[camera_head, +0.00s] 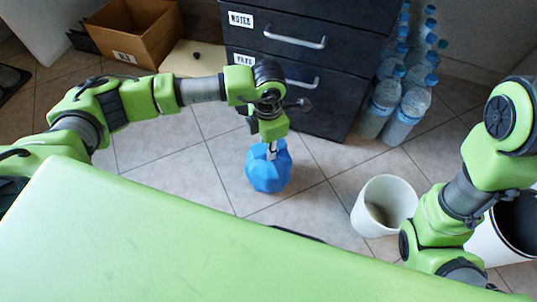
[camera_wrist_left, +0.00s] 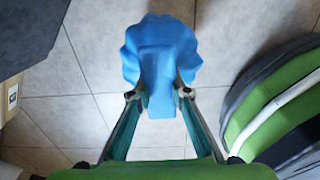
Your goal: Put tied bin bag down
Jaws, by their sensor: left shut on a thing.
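The tied bin bag (camera_head: 268,172) is blue and faceted. In the head view it is below my left gripper (camera_head: 271,150), over the tiled floor in front of the black drawer cabinet. Whether it touches the floor I cannot tell. In the left wrist view the bag (camera_wrist_left: 160,50) fills the upper middle, and the fingers of my left gripper (camera_wrist_left: 158,95) are shut on its narrow tied part from both sides. My right arm comes in at the right edge of the head view; its gripper is not seen.
The black drawer cabinet (camera_head: 305,65) stands behind the bag. Several water bottles (camera_head: 405,95) stand right of it. An empty white bin (camera_head: 384,205) stands to the right, near my right arm. A cardboard box (camera_head: 130,35) is at the back left. Tiles around the bag are clear.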

